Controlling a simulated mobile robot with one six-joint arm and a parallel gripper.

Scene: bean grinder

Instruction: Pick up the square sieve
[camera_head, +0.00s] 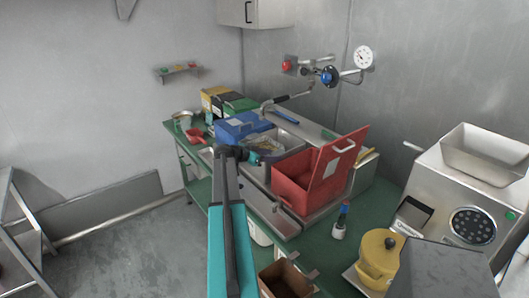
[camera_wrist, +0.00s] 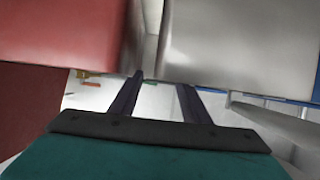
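I cannot single out the square sieve for sure. A grey metal square-rimmed container (camera_head: 288,139) sits in the worktop between the blue box and the red box, and its inside is partly hidden by my gripper. My gripper (camera_head: 242,154) is at the near left edge of this container in the head view. In the wrist view my gripper (camera_wrist: 158,82) has its two dark fingers apart, with nothing seen between them. A grey metal surface (camera_wrist: 240,45) fills the upper right there, close beyond the fingers.
The red box (camera_head: 300,185) with its raised lid stands right of my gripper and shows large in the wrist view (camera_wrist: 65,35). A blue box (camera_head: 240,128) stands behind. A yellow pot (camera_head: 379,258) and a steel machine (camera_head: 465,195) are at the right. Floor (camera_head: 130,250) is clear at left.

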